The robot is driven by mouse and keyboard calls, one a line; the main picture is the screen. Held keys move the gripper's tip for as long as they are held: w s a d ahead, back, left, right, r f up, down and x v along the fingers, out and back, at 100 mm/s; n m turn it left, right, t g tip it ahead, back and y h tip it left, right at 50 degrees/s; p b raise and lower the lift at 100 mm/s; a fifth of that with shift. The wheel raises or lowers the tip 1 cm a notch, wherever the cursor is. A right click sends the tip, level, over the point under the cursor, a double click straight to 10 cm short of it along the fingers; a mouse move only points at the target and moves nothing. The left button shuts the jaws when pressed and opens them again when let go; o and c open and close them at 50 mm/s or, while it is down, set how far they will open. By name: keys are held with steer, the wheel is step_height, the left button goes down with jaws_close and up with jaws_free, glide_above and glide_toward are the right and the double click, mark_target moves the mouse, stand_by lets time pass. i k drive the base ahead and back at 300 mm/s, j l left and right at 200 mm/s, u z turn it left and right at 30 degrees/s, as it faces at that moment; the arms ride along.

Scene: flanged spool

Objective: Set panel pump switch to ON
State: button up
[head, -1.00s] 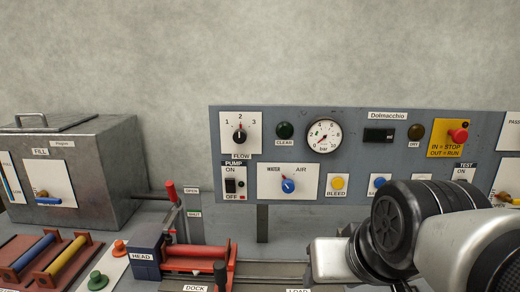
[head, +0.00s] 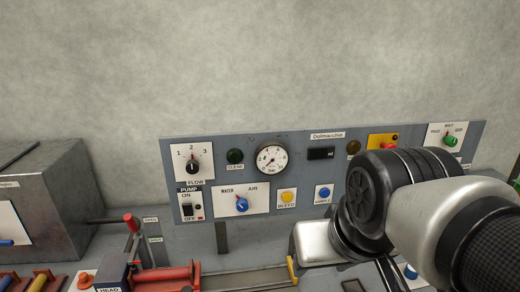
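The pump switch (head: 188,210) is a small black rocker on a white plate at the lower left of the grey-blue control panel (head: 215,165). Its plate reads PUMP and ON above and OFF below. A small red spot sits beside the rocker. The picture is too small to tell which way the rocker is tipped. My arm crosses the right side of the head view, in front of the panel's lower right part and well right of the switch. My gripper's fingertips do not show.
A flow knob (head: 192,167) sits above the switch, and a blue water/air knob (head: 241,205) sits to its right. A red-handled lever (head: 131,222) stands lower left. A red clamp (head: 165,277) lies in front. A metal tank (head: 65,190) stands left.

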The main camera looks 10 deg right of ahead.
mark_target(187, 209)
steer(key=z, duration=0.65)
steer(key=u, duration=1.4)
steer(key=j, duration=0.2)
steer(key=z, duration=0.05)
